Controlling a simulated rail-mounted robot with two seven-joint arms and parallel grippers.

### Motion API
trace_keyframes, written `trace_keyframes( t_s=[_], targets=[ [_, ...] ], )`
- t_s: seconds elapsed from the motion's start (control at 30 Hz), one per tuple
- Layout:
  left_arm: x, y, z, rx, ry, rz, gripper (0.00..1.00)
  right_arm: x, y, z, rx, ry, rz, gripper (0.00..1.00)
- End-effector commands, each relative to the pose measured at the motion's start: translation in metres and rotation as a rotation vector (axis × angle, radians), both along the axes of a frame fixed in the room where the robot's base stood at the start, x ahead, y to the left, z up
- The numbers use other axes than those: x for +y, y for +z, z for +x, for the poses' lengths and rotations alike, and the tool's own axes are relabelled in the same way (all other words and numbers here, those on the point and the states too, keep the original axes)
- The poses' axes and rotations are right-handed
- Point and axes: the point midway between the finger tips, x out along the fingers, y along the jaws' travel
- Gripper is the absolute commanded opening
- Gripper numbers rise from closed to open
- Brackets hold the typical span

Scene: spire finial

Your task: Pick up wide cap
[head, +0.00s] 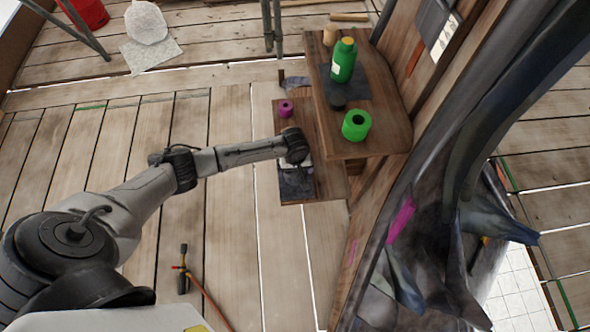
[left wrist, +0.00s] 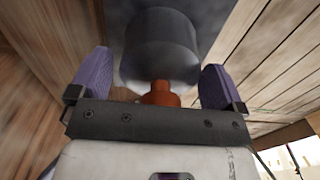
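A wide grey round cap with an orange-brown stem (left wrist: 160,45) fills the middle of the left wrist view, with the stem towards my palm. My left gripper (left wrist: 156,82) is open, its two purple fingers standing on either side of the cap. A narrow gap shows at the left finger; at the right finger I cannot tell whether it touches. In the head view my left gripper (head: 297,165) is over the lower wooden shelf, and my wrist hides the cap. My right gripper is not in view.
The lower shelf (head: 322,180) also bears a magenta ring (head: 286,108). A torch with a hose (head: 183,268) is on the plank floor.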

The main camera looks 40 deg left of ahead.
Motion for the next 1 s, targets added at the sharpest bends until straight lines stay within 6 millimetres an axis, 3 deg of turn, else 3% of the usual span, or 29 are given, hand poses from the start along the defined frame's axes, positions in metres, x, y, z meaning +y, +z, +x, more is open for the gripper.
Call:
trace_keyframes(
  t_s=[0.07, 0.57, 0.83, 1.0],
  targets=[
    [0.0, 0.0, 0.0, 0.0, 0.0, 0.0, 0.88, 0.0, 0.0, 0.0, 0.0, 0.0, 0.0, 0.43],
    [0.0, 0.0, 0.0, 0.001, 0.0, -0.001, 0.4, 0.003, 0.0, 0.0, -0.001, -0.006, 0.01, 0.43],
    [0.0, 0.005, 0.0, -0.001, 0.0, -0.001, 0.4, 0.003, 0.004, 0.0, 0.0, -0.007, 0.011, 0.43],
    [0.0, 0.029, 0.0, -0.002, -0.001, -0.001, 0.4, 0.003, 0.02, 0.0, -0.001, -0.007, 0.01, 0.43]
  ],
)
